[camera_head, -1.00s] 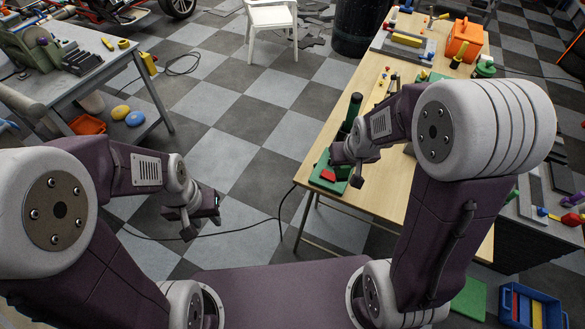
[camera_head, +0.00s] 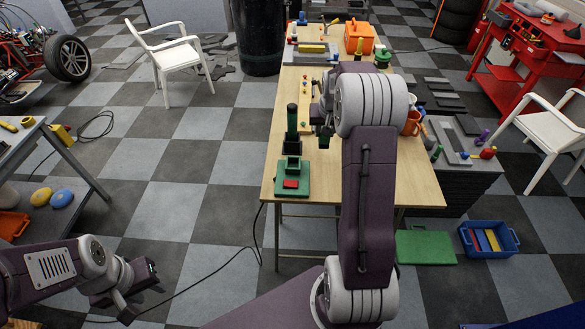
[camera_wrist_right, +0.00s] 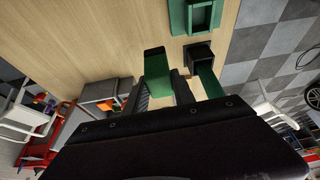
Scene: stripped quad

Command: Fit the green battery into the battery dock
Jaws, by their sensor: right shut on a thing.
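The battery dock (camera_head: 303,188) is a green base with a raised square frame and a red piece, at the table's near left corner. Its green frame also shows at the top of the right wrist view (camera_wrist_right: 189,18). My right gripper (camera_head: 322,118) is above the table, beyond and right of the dock. It is shut on the green battery (camera_wrist_right: 157,66), which sticks out between the fingers in the right wrist view, apart from the dock. My left gripper (camera_head: 140,288) is open and empty over the floor at lower left.
A tall dark green post (camera_head: 292,122) stands upright behind the dock, close to the right gripper. An orange case (camera_head: 359,37) and other items stand at the table's far end. A blue bin (camera_head: 489,250) and green board (camera_head: 426,248) lie on the floor right.

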